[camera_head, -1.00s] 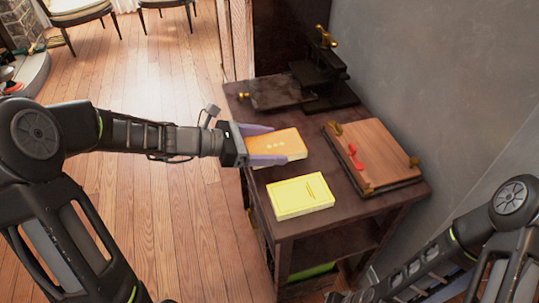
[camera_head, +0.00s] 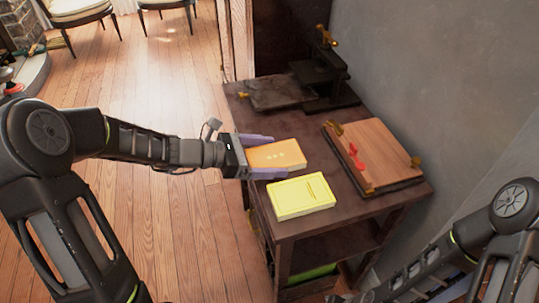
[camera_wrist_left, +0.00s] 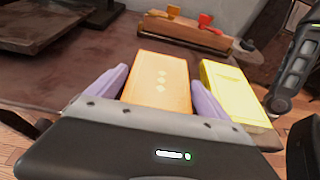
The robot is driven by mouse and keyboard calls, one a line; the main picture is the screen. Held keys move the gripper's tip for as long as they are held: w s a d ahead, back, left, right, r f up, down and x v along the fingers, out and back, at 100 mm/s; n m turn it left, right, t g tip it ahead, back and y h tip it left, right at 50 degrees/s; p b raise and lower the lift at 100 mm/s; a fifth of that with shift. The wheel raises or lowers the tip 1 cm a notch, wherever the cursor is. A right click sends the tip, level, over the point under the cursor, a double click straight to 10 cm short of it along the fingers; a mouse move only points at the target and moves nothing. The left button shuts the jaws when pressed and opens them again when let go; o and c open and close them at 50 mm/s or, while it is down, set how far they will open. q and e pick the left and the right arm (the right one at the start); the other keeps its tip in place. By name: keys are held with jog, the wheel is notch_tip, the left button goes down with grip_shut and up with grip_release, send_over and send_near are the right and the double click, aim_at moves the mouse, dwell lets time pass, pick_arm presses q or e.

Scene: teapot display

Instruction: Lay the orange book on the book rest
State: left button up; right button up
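The orange book (camera_head: 276,155) lies level between the two purple fingers of my left gripper (camera_head: 264,157), which sit along its long sides. The left wrist view shows the book (camera_wrist_left: 160,84) close against both fingers of the gripper (camera_wrist_left: 157,92). Whether its underside touches the table is hidden. The book rest (camera_head: 372,152), a tilted wooden board with brass corner pieces and a red piece, stands at the right of the table. It holds no book. My right arm shows at the lower right of the head view; its gripper is out of view.
A yellow book (camera_head: 300,196) lies on the dark table (camera_head: 312,124) just in front of the orange book. A dark metal stand (camera_head: 322,82) with brass knobs is at the back. A grey wall (camera_head: 425,90) borders the table's right side.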

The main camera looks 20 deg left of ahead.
pick_arm(q)
jog(key=shift+o, duration=0.8)
jog(key=shift+r, duration=0.25)
jog(key=p+v, duration=0.1)
jog(key=v, duration=1.1)
jog(key=shift+p, duration=0.3)
jog(key=shift+f, duration=0.1)
